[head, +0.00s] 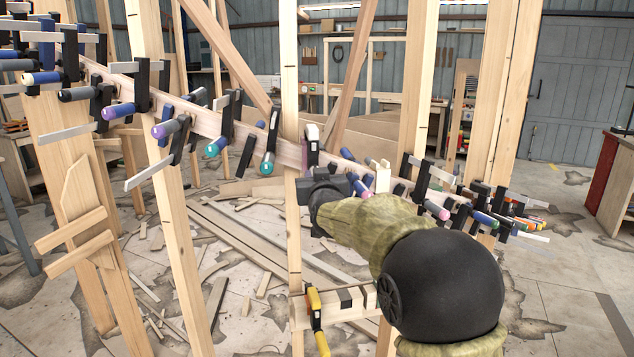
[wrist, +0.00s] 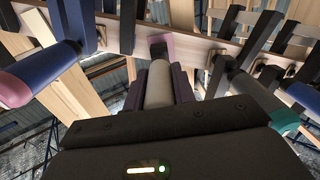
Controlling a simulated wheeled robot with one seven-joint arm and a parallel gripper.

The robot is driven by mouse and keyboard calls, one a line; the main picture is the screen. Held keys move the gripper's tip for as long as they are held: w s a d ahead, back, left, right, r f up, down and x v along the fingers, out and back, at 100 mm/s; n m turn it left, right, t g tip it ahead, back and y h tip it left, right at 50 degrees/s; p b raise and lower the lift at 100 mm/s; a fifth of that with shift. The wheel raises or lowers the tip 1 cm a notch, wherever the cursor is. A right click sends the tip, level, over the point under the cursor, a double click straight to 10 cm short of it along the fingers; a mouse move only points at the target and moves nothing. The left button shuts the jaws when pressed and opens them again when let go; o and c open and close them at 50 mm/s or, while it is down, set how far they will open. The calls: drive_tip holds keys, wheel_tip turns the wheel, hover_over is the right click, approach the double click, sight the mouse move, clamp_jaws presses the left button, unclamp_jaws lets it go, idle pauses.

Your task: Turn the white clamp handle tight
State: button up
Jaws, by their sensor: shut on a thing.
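The white clamp handle (wrist: 158,84) is a pale, off-white cylinder in the middle of the wrist view. My gripper (wrist: 159,76) has one dark finger on each side of it and is shut on it. Beyond the handle is the clamp's purple part (wrist: 160,38), against the wooden stringer (wrist: 205,48). In the head view my gripper (head: 312,186) is at the stringer near the middle, just below a purple clamp body (head: 310,150). The gripper and a wooden post hide the handle there.
Clamps with coloured handles line the curved stringer on both sides, close to my gripper. A blue-and-pink handle (wrist: 45,72) is to the left in the wrist view. An upright post (head: 291,100) stands beside my gripper. Wood offcuts (head: 250,210) litter the floor.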

drive_tip(key=shift+f+m, duration=0.1)
drive_tip(key=shift+m, duration=0.3)
drive_tip(key=o, duration=1)
drive_tip(key=b+v, duration=0.1)
drive_tip(key=v, duration=1.6)
drive_tip(key=shift+s, duration=0.2)
drive_tip(key=shift+w, duration=0.1)
